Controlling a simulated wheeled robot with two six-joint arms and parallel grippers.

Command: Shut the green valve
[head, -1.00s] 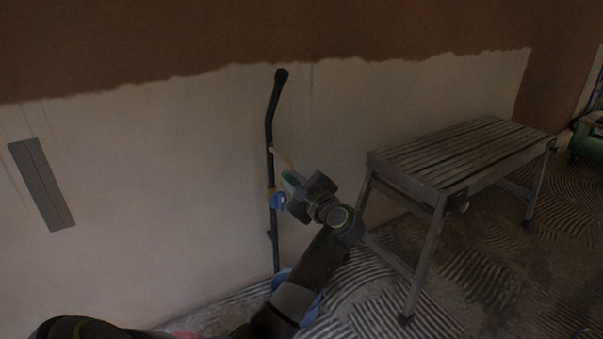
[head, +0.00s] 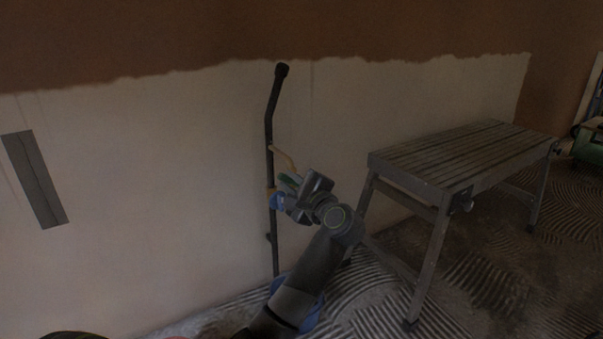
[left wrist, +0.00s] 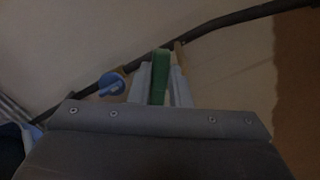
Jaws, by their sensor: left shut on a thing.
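The green valve handle (head: 290,181) is on a short brass-coloured branch (head: 283,157) off a dark upright pipe (head: 270,130) at the plaster wall. My left gripper (head: 291,188) is at the handle. In the left wrist view the green handle (left wrist: 160,78) stands between the two pale fingers of the left gripper (left wrist: 160,84), which is shut on it. A blue valve handle (head: 278,201) sits just below, beside the gripper; it also shows in the left wrist view (left wrist: 112,83). The valve body is mostly hidden. My right gripper is not in view.
A slatted grey workbench (head: 455,152) stands to the right of the pipe, near my arm. A blue bucket (head: 313,312) is on the floor, partly behind my arm. A grey strip (head: 35,180) is on the wall at the left.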

